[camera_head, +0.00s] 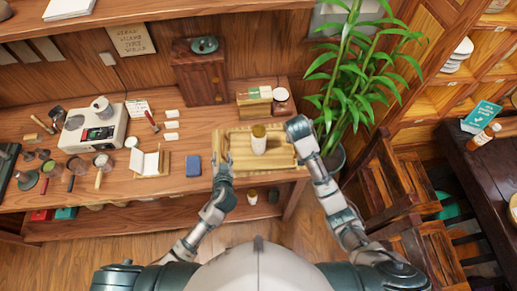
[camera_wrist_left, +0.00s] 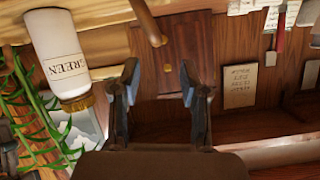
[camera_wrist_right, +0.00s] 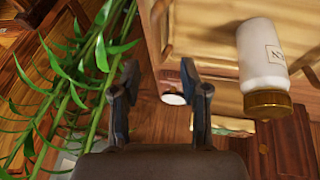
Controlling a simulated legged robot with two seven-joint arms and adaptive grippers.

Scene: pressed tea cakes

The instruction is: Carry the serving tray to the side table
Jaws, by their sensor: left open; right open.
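The wooden serving tray (camera_head: 282,153) sits at the right end of the long workbench, with a white gold-capped jar (camera_head: 259,139) standing on it. My left gripper (camera_head: 223,162) is open and empty at the tray's left end. In the left wrist view, a tray handle (camera_wrist_left: 147,20) lies just beyond its open fingers (camera_wrist_left: 160,82), and the jar reads GREEN (camera_wrist_left: 58,50). My right gripper (camera_head: 296,130) is at the tray's right end. In the right wrist view its fingers (camera_wrist_right: 158,80) are open and empty near the tray (camera_wrist_right: 205,55). A dark table (camera_head: 485,165) stands at the right edge.
A leafy plant (camera_head: 352,75) rises close to my right gripper. A wooden chair (camera_head: 395,185) stands between workbench and dark table. The dark table bears a teal sign (camera_head: 482,117) and a bottle (camera_head: 484,137).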

